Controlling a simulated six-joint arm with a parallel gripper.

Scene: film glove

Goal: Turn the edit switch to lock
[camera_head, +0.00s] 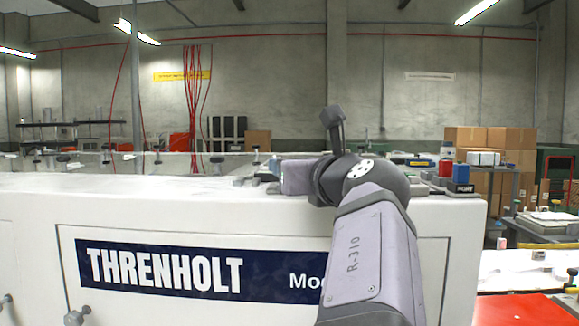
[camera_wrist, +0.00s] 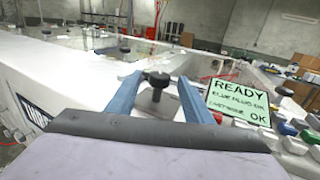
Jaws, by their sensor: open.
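In the wrist view my gripper (camera_wrist: 159,84) is open, with its two blue fingers apart. A dark round knob on a stem (camera_wrist: 158,79) shows between the fingers; I cannot tell whether they touch it. No edit or lock lettering is readable, so I cannot tell whether this knob is the edit switch. In the head view my arm reaches over the white THRENHOLT machine (camera_head: 140,212), and its fingers cannot be made out.
A green display (camera_wrist: 238,103) reading READY stands right of the fingers. Several coloured blocks lie farther right in the wrist view, including a blue one (camera_wrist: 287,128). More dark knobs stand beyond. Cardboard boxes (camera_head: 490,140) are stacked at the back right.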

